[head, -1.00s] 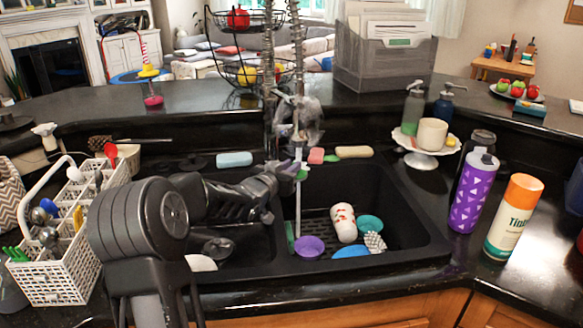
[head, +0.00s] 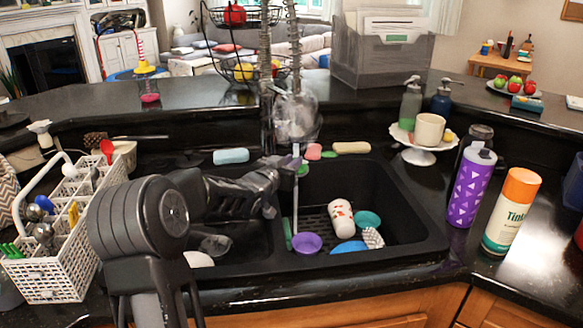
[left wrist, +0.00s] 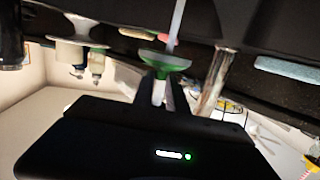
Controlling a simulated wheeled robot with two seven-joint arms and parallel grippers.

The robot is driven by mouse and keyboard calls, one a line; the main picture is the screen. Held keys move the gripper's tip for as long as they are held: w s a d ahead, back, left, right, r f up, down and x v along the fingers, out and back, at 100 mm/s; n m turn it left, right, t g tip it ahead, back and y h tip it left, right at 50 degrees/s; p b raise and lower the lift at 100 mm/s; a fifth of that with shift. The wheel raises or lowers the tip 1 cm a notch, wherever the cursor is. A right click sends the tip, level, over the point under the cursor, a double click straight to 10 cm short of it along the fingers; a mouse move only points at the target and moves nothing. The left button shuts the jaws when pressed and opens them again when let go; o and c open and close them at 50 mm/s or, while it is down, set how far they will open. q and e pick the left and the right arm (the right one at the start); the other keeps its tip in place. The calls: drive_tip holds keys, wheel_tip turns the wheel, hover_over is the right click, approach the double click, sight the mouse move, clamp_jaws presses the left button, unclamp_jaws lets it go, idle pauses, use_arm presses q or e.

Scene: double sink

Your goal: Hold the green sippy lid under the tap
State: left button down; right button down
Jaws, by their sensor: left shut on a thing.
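My left gripper (head: 284,164) reaches over the sink from the left, in front of the tap (head: 294,115). It is shut on the green sippy lid (head: 303,171), which is small and partly hidden in the head view. The left wrist view is upside down; there the green-rimmed lid (left wrist: 165,62) sits at the tips of my left gripper's fingers (left wrist: 161,84). A pale translucent strip (left wrist: 177,25), looking like running water, meets the lid and runs toward the sink. The tap's spout is blurred. My right gripper is not in view.
The right basin (head: 405,215) holds a purple bowl (head: 307,243), a patterned white cup (head: 341,219), a teal cup (head: 367,220) and a brush (head: 372,238). A white rack (head: 55,270) stands left. A purple bottle (head: 470,188) and spray can (head: 511,210) stand right.

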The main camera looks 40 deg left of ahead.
use_arm(q)
drive_tip(key=shift+s+a, duration=0.3)
drive_tip(key=shift+s, duration=0.2)
drive_tip(key=shift+w+d, duration=0.1)
drive_tip(key=shift+w, duration=0.1)
idle(0.4)
drive_tip(key=shift+w+d, duration=0.2)
drive_tip(key=shift+w, duration=0.15)
idle(0.4)
drive_tip(key=s+d+b, duration=0.4)
drive_tip(key=d+b, duration=0.3)
idle(0.5)
idle(1.5)
